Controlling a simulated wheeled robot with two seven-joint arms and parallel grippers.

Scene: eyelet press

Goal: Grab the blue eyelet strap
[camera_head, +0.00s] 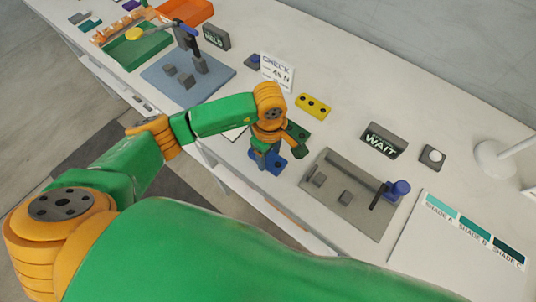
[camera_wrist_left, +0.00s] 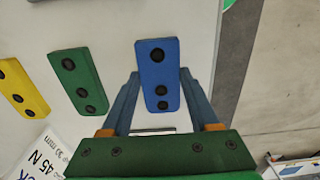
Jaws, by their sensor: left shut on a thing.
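The blue eyelet strap (camera_head: 280,162) is near the front edge of the white table in the head view, partly hidden by my left gripper (camera_head: 266,160). In the left wrist view the blue strap (camera_wrist_left: 158,68) has dark holes along it and sits between the two fingers of my left gripper (camera_wrist_left: 159,82), which are shut on its sides. I cannot tell whether the strap touches the table. A green eyelet strap (camera_wrist_left: 78,80) and a yellow one (camera_wrist_left: 22,88) lie beside it. My right gripper is not in view.
A grey press plate (camera_head: 345,215) with blocks and a blue-knobbed lever stands right of the gripper. The WAIT sign (camera_head: 383,141) is behind it. A blue-grey plate (camera_head: 165,85) with blocks, a CHECK card (camera_head: 277,70) and a green tray (camera_head: 140,48) are further left.

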